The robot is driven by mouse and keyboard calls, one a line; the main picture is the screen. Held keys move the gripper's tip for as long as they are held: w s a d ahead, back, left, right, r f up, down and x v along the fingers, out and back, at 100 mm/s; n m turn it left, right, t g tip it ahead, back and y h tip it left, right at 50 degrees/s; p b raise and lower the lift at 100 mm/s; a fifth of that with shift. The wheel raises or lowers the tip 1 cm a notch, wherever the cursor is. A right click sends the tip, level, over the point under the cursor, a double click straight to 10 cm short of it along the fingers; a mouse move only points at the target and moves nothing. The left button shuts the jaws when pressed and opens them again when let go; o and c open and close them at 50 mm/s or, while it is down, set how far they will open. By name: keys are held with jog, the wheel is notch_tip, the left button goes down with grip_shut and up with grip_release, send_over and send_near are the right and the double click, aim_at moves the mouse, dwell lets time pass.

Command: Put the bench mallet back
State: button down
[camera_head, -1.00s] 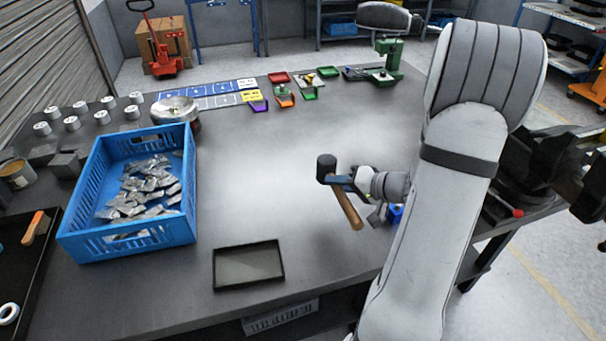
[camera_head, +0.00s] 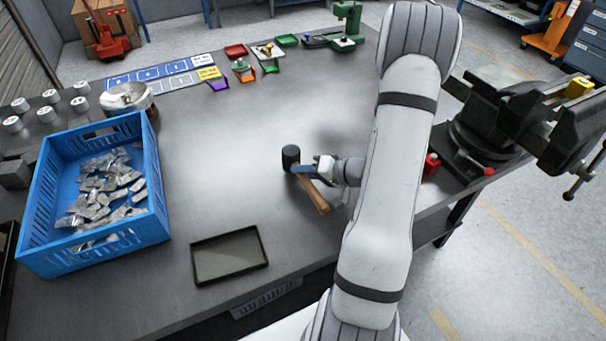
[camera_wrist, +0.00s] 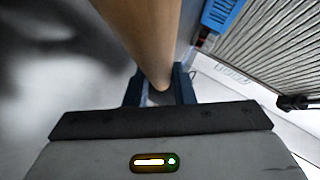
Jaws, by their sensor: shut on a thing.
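The bench mallet has a black head (camera_head: 290,155) and a wooden handle (camera_head: 315,197). My gripper (camera_head: 304,170) is shut on the handle just below the head. The mallet is tilted, head to the upper left and handle end to the lower right, over the middle of the grey bench (camera_head: 215,170). I cannot tell how high it is above the bench. In the wrist view the wooden handle (camera_wrist: 145,35) runs down between the fingers (camera_wrist: 160,92). The mallet's head is not visible in that view.
A blue crate (camera_head: 158,190) of metal pieces stands at the left. An empty black tray (camera_head: 230,257) lies at the front. A large black vise (camera_head: 490,120) stands at the right edge. Small coloured trays (camera_head: 235,51) line the back. The bench's middle is otherwise clear.

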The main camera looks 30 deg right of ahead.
jog(key=shift+f, duration=0.7)
jog(key=shift+f, duration=0.15)
jog(key=c, duration=1.5)
grip_release()
